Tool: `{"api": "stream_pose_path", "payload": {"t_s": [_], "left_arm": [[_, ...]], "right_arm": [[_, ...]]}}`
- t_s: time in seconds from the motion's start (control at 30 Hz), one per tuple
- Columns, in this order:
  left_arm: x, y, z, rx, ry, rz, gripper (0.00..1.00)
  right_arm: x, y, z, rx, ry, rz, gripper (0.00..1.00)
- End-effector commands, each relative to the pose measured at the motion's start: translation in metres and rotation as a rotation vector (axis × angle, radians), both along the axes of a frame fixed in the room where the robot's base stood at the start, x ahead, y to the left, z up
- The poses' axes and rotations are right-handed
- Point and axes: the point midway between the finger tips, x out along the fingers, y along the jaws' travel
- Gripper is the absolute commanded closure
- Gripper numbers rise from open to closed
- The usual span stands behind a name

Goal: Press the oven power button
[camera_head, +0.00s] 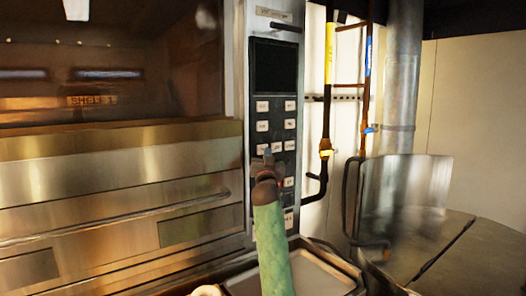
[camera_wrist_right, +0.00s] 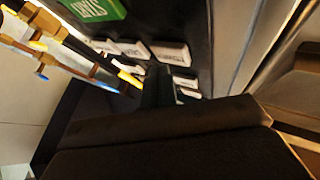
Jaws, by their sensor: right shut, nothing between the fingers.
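The oven's control panel (camera_head: 274,80) is a tall dark strip with a black screen at the top and rows of pale buttons below. My right gripper (camera_head: 268,154) is shut and empty in front of the lower button rows, hiding some buttons. In the right wrist view its dark fingers (camera_wrist_right: 158,88) reach close to white labelled buttons (camera_wrist_right: 170,53). A green labelled button (camera_wrist_right: 97,8) shows at the top. I cannot tell which button is the power button, nor whether the fingertips touch one. My left gripper is not in view.
The oven front (camera_head: 110,160), with glass and a long handle bar (camera_head: 120,232), fills the left. Pipes (camera_head: 327,100) run upright right of the panel.

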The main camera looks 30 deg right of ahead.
Motion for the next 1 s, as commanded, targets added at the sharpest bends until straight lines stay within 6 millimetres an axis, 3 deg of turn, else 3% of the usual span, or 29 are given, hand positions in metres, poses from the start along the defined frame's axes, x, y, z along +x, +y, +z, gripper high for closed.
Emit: {"api": "stream_pose_path", "payload": {"t_s": [0.37, 1.0], "left_arm": [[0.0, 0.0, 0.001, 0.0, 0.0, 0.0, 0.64], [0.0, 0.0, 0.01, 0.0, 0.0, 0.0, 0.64]], "right_arm": [[-0.004, 0.0, 0.0, 0.0, 0.0, 0.0, 1.0], [-0.053, -0.004, 0.0, 0.0, 0.0, 0.0, 1.0]]}}
